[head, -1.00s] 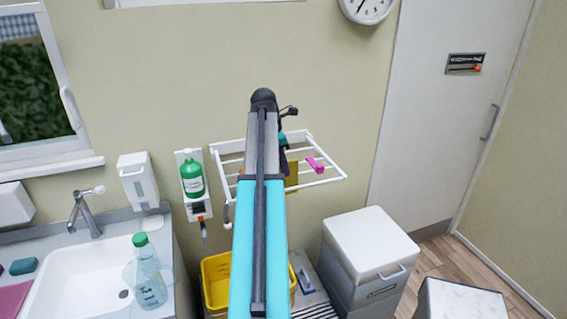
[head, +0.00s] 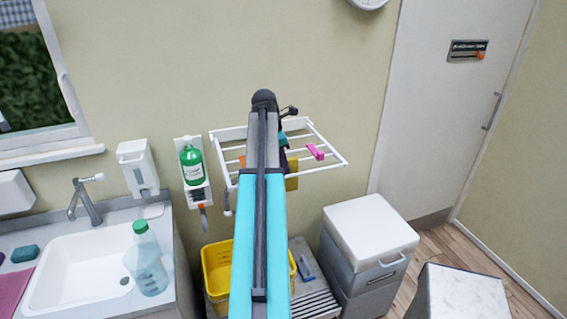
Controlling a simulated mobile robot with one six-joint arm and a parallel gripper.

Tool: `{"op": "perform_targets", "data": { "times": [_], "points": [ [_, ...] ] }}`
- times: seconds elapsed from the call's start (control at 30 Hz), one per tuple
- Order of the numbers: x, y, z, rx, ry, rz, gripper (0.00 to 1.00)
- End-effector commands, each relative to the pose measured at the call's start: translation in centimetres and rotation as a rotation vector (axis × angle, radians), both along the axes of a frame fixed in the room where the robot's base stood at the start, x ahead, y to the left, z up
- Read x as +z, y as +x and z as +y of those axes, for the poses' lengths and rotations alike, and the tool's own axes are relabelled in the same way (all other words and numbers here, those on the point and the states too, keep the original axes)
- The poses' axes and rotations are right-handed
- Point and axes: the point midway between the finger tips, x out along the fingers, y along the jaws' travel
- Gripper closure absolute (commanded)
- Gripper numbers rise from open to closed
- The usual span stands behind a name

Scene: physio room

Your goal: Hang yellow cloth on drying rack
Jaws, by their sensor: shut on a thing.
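The white drying rack (head: 330,146) is fixed to the wall, its bars reaching out in the middle of the head view. My gripper (head: 291,164) is over the rack, mostly hidden behind my own arm; its dark part shows just right of the arm. The yellow cloth (head: 291,183) shows as a small patch directly below the gripper, at the rack's front bar. The gripper is shut on it. I cannot tell whether the cloth touches or lies over a bar.
A pink piece (head: 316,152) and an orange piece (head: 242,161) are on the rack. A green bottle (head: 192,165) hangs on the wall to the left. Below are a yellow bucket (head: 216,269) and a white-lidded bin (head: 370,227). The sink (head: 75,284) is at left.

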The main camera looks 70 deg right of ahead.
Motion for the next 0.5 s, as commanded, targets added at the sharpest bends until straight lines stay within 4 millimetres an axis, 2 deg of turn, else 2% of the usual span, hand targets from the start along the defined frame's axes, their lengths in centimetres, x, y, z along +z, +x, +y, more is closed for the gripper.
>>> {"op": "perform_targets", "data": {
  "times": [0.37,0.4,0.5],
  "points": [
    [-0.18,-0.02,-0.02,0.0,0.0,0.0,0.99],
    [-0.18,-0.02,-0.02,0.0,0.0,0.0,0.84],
    [-0.18,-0.02,-0.02,0.0,0.0,0.0,0.68]
  ]
}}
